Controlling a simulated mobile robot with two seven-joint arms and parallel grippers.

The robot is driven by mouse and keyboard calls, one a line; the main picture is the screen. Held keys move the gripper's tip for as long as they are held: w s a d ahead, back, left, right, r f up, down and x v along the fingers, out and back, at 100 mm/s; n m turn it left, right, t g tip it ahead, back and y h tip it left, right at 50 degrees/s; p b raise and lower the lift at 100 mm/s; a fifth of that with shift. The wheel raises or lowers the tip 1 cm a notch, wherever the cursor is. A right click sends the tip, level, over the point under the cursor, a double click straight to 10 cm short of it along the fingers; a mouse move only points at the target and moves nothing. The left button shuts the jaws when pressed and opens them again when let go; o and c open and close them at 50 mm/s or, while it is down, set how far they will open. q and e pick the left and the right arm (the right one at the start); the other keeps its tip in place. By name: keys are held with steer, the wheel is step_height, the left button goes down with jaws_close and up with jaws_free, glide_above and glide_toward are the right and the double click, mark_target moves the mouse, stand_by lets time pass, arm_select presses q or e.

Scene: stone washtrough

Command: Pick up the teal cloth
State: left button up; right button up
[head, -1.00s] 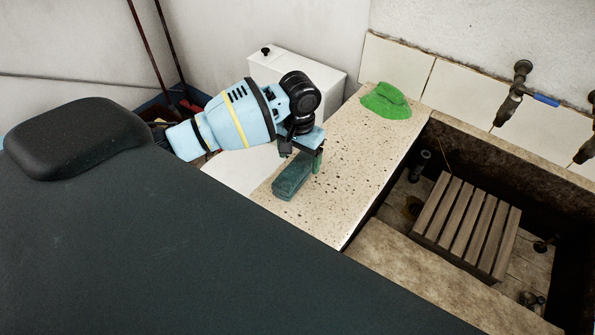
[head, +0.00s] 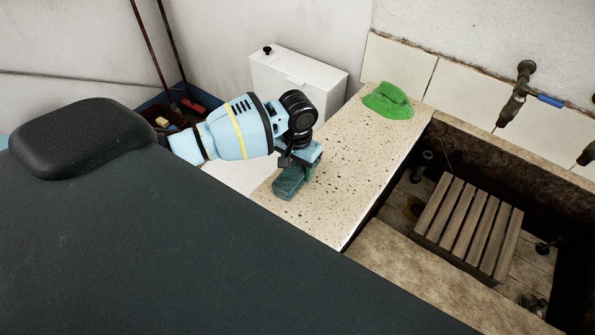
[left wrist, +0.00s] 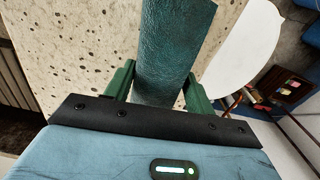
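The teal cloth (head: 287,186) is a folded, block-like bundle lying on the near part of the speckled stone counter (head: 342,172). My left gripper (head: 304,175) is low over its far end. In the left wrist view, the teal cloth (left wrist: 172,45) runs up the picture between the two green fingers of my left gripper (left wrist: 160,92). The fingers are spread on either side of it; I cannot tell whether they touch it. Part of the cloth is hidden behind the gripper in the head view. My right gripper is not in view.
A bright green cloth (head: 388,101) lies at the counter's far end. To the right is the sunken trough with a wooden slatted rack (head: 467,225) and wall taps (head: 517,92) above. A white box (head: 300,80) stands behind my left arm. The counter's middle is clear.

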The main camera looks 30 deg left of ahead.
mark_target(300, 168)
arm_select(q)
steer(key=c, duration=0.4)
steer(key=shift+r, duration=0.1)
steer(key=shift+r, duration=0.45)
steer(key=r, duration=0.1)
steer(key=d+r, duration=0.1)
steer(key=shift+s+r, duration=0.15)
steer(key=shift+r, duration=0.2)
steer(key=s+d, duration=0.1)
steer(key=d, duration=0.3)
steer(key=s+d+r, duration=0.1)
steer(key=s+d, duration=0.1)
steer(key=d, duration=0.3)
steer(key=s+d, duration=0.2)
steer(key=d, duration=0.3)
steer(key=shift+s+r+p, duration=0.15)
steer(key=shift+s+p, duration=0.05)
steer(key=shift+p, duration=0.15)
